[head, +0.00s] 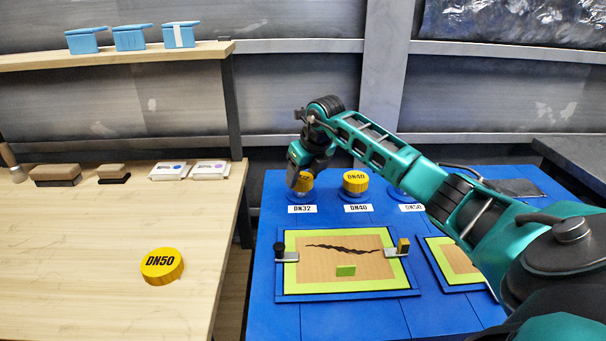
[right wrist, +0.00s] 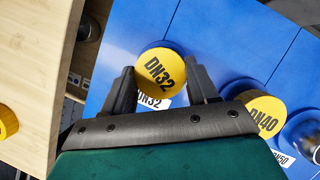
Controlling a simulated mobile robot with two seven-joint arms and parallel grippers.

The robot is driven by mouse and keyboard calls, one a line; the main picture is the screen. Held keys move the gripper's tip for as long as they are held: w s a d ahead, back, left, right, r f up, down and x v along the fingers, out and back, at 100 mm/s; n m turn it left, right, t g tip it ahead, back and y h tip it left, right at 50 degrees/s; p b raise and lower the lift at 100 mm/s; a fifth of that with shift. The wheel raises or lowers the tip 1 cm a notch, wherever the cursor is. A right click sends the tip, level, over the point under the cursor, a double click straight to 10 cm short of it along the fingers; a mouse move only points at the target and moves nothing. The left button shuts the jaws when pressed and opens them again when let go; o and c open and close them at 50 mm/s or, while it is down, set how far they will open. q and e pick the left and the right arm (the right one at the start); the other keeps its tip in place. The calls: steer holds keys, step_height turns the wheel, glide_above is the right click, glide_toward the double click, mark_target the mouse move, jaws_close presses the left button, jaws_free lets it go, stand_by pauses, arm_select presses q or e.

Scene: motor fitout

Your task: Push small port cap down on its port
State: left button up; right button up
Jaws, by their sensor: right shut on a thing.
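The small yellow port cap marked DN32 (head: 303,181) is at the DN32 port at the back left of the blue table, and it also shows in the right wrist view (right wrist: 161,69). My right gripper (head: 302,175) points down over it, with its two fingers on either side of the cap, shut on it (right wrist: 163,85). The DN32 port (head: 301,197) shows as a blue base under the cap; whether the cap is fully seated I cannot tell. My left gripper is not in view.
A yellow DN40 cap (head: 356,182) sits on the neighbouring port. The DN50 port (head: 411,197) is partly behind my right arm. A loose DN50 cap (head: 162,265) lies on the wooden table (head: 110,220). A framed panel with a crack (head: 345,283) lies in front.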

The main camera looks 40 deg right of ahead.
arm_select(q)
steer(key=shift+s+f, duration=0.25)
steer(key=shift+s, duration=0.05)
arm_select(e)
steer(key=shift+f, duration=0.25)
steer(key=o, duration=0.8)
steer(key=shift+o, duration=1.4)
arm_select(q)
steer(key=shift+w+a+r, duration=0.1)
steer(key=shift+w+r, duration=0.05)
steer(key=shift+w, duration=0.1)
arm_select(e)
steer(key=shift+r, duration=0.2)
arm_select(q)
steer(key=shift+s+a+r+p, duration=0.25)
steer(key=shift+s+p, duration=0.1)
steer(key=shift+p, duration=0.35)
arm_select(e)
steer(key=v, duration=1.2)
steer(key=shift+s+r, duration=0.15)
steer(key=shift+r, duration=0.1)
